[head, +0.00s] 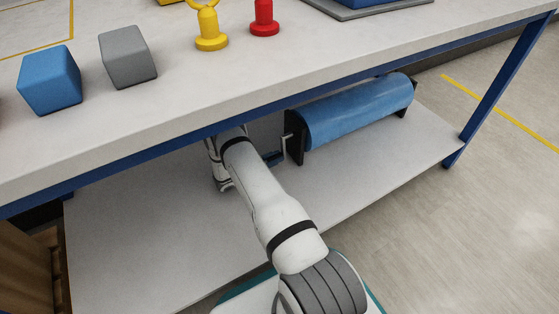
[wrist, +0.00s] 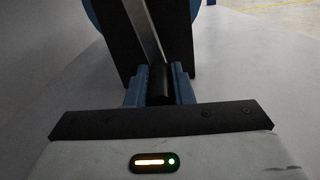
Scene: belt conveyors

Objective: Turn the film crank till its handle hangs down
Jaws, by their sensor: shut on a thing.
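The film roll (head: 358,108) is a blue cylinder held between black end brackets on the lower shelf. Its grey metal crank arm (head: 285,144) sticks out at the near left end and runs downward from the roll's end. In the wrist view the crank arm (wrist: 144,30) runs from the top of the picture down to a black handle (wrist: 160,86). My gripper (head: 272,158) has blue fingers, and in the wrist view they (wrist: 159,92) are closed around the handle, one on each side. The handle is largely hidden in the head view.
The table top (head: 200,105) stands over the lower shelf (head: 150,240) and my arm reaches in under its front edge. A blue block (head: 49,82), a grey block (head: 127,57), a yellow piece (head: 210,30) and a red piece (head: 264,20) stand on top. The shelf left of my arm is clear.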

